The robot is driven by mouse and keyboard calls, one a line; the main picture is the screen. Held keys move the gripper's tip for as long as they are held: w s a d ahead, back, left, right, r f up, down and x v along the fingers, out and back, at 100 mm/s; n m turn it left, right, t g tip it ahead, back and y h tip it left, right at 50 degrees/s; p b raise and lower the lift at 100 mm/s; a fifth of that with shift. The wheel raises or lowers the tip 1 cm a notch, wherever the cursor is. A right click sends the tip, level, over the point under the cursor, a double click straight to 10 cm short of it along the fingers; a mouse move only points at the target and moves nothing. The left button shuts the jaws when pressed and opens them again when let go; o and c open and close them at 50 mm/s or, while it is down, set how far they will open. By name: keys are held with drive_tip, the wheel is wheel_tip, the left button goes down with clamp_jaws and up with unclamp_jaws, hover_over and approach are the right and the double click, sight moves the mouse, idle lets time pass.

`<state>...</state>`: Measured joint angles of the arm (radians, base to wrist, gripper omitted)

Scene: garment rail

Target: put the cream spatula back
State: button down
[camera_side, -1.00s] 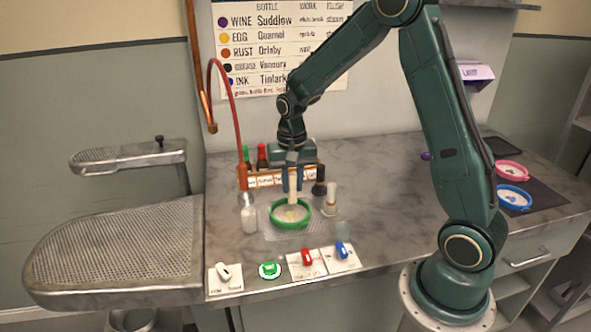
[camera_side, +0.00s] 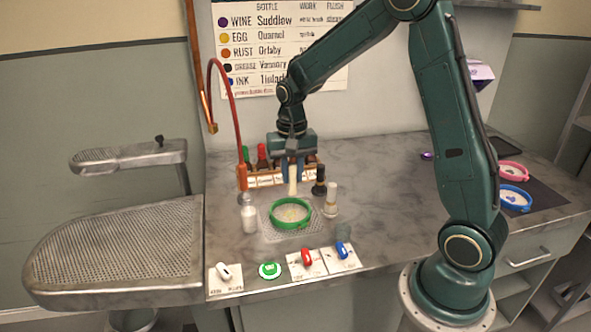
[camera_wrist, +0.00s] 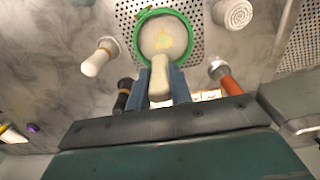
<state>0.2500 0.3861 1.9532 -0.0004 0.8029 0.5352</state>
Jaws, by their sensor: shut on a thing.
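The cream spatula (camera_side: 293,181) hangs upright from my gripper (camera_side: 292,170), which is shut on it. In the wrist view the cream spatula (camera_wrist: 159,78) sits between the two blue fingers of my gripper (camera_wrist: 160,88). In the side view the spatula's lower end is above and behind the green ring (camera_side: 291,212), apart from it. The green ring (camera_wrist: 139,48) also shows in the wrist view, with a pale cloth and a yellow stain inside it. The spatula's upper end is hidden by the fingers.
A rack of bottles (camera_side: 266,179) stands behind my gripper. Switches (camera_side: 307,257) line the front edge. The counter's right middle (camera_side: 390,200) is clear.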

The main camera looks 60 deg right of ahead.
drive_tip(key=shift+s, duration=0.15)
drive_tip(key=s+r, duration=0.2)
drive_tip(key=s, duration=1.2)
drive_tip(key=shift+s+a+r, duration=0.3)
drive_tip(key=shift+s+a, duration=0.05)
drive_tip(key=shift+a, duration=0.05)
drive_tip(key=shift+f, duration=0.15)
drive_tip(key=shift+f, duration=2.15)
drive_tip(key=shift+f, duration=1.75)
idle(0.9)
drive_tip(key=c, duration=0.9)
unclamp_jaws()
drive_tip(key=shift+o, duration=0.2)
